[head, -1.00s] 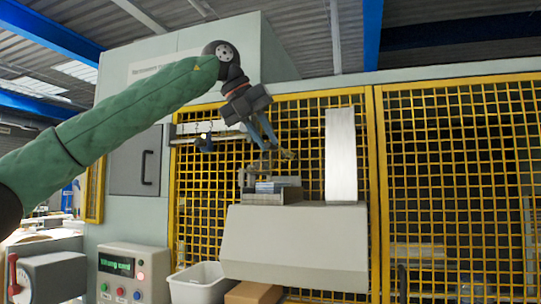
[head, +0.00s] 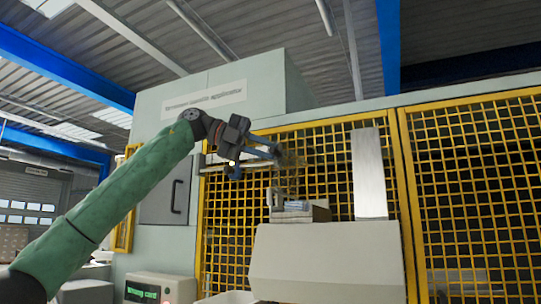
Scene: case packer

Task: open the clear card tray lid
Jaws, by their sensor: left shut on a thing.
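My left gripper (head: 277,153) is at the end of the green arm, above the card tray, with its fingers pointing right. It is shut on the clear card tray lid (head: 291,158), a faint see-through piece at the fingertips; its outline is hard to make out against the yellow mesh. The card tray (head: 318,211) sits on the sloped pale housing (head: 330,262), below the gripper, with a bluish-grey stack in it. My right gripper is not in view.
A tall grey metal plate (head: 369,174) stands upright on the housing, right of the tray. Yellow mesh guarding (head: 470,190) is behind. A control box (head: 158,288) with green display text is at lower left. A cabinet door (head: 166,195) with a handle is left of the mesh.

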